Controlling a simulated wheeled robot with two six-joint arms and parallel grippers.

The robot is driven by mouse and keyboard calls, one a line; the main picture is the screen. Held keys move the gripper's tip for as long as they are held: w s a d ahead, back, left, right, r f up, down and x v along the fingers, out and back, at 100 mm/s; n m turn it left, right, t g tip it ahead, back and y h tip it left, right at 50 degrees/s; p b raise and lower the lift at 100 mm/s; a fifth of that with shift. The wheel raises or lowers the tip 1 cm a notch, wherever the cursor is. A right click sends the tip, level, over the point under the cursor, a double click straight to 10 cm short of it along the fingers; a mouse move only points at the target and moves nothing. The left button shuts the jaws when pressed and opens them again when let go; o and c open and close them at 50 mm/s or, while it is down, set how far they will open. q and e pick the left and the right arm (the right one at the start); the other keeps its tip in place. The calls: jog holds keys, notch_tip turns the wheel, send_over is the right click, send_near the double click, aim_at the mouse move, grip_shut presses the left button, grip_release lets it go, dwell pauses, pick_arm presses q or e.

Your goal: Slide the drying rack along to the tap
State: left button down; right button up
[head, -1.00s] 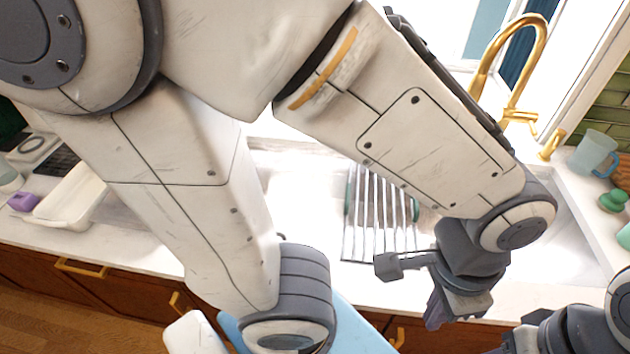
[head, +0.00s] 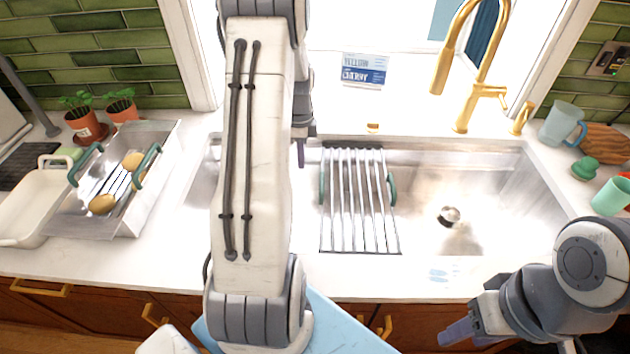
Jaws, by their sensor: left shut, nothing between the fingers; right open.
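The drying rack (head: 361,215) is a grid of metal bars with a dark green handle on each side. It lies across the sink (head: 500,190), left of the drain. The gold tap (head: 462,125) stands behind the sink, to the right of the rack. My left gripper (head: 301,154) is mostly hidden behind my own arm. Its visible fingertip points down just left of the rack's back left corner, and it is shut and empty. My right gripper (head: 460,332) is open and empty at the lower right, in front of the counter edge, well away from the rack.
A metal tray (head: 130,215) with green handles and a white dish (head: 25,215) stand left of the sink. A blue mug (head: 560,124), a green cup (head: 612,196) and a wooden board (head: 603,141) stand at the right. The sink right of the rack is clear.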

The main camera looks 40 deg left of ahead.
pick_arm(q)
notch_tip(320, 180, down, 10)
jog(key=w+d+p, duration=0.2)
jog(key=d+p, duration=0.1)
jog(key=shift+w+p, duration=0.15)
jog(key=shift+p, duration=0.25)
